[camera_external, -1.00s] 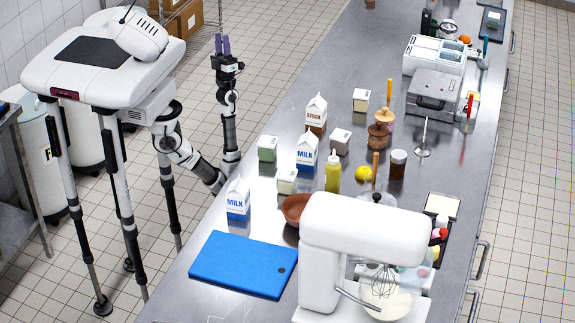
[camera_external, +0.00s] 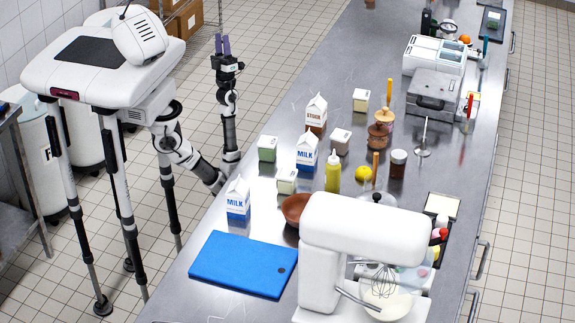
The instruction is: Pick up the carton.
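Three gable-top cartons stand upright on the steel counter. One blue and white milk carton (camera_external: 238,200) is near the counter's left edge, behind the blue board. A second milk carton (camera_external: 307,152) stands farther back, near the middle. A brown and white stock carton (camera_external: 316,114) stands behind that one. The frames do not show which of them is the task's carton. My gripper (camera_external: 222,45) points upward at the counter's far left side, well away from all three cartons. Its two dark fingers appear apart with nothing between them.
Around the cartons are small pale boxes (camera_external: 287,181), a green box (camera_external: 267,148), a yellow bottle (camera_external: 333,173), a brown bowl (camera_external: 295,209) and a lemon (camera_external: 364,173). A blue board (camera_external: 243,264) and a white mixer (camera_external: 365,240) fill the near end. The counter's far left stretch is clear.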

